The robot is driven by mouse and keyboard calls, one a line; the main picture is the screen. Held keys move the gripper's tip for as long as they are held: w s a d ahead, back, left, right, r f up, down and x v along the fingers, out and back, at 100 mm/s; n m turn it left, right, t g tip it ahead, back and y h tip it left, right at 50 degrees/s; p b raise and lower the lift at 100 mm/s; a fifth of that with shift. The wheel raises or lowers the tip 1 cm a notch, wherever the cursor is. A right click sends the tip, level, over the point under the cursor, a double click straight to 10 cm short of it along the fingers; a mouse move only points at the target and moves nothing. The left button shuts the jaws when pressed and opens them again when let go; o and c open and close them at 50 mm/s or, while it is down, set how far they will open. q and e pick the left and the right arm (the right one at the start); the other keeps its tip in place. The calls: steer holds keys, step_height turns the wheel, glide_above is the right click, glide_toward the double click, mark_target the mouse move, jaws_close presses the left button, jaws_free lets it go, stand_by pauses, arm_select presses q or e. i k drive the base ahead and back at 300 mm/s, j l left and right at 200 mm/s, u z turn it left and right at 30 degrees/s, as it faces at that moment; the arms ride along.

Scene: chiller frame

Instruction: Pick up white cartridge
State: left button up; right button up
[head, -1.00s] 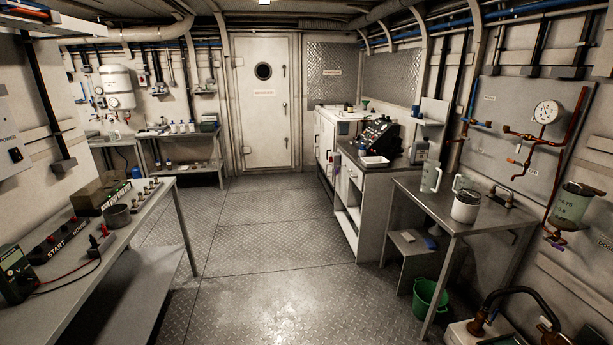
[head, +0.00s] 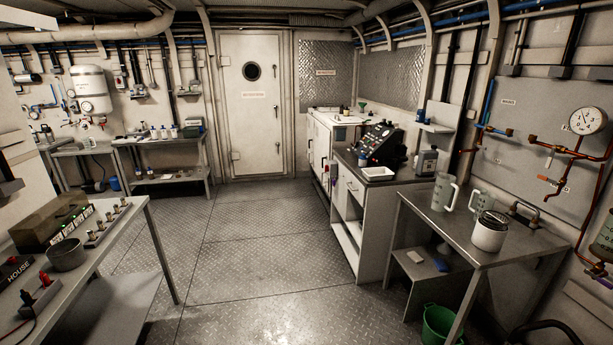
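I cannot pick out a white cartridge with certainty. A white lidded canister (head: 490,231) stands upright on the grey metal table (head: 455,227) at the right. Several small white bottles (head: 163,132) stand on the bench at the back left, too small to identify. Neither of my grippers is in view.
Two clear jugs (head: 443,192) stand near the canister. A green bucket (head: 438,325) is on the floor under the table's front. A counter with a black control panel (head: 380,145) stands beyond. A left bench (head: 125,232) holds boxes and a grey pot (head: 66,256). The middle floor (head: 240,240) is clear.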

mark_target(363, 159)
steer(key=i+z, duration=0.3)
steer(key=i, duration=0.5)
steer(key=i+j+z, duration=0.15)
steer(key=i+z, duration=0.3)
steer(key=i, duration=0.35)
steer(key=i+l+z, duration=0.1)
steer(key=i+z, duration=0.15)
steer(key=i, duration=0.35)
steer(key=i+z, duration=0.2)
steer(key=i, duration=0.4)
steer(key=i+j+z, duration=0.25)
steer(key=i, duration=0.35)
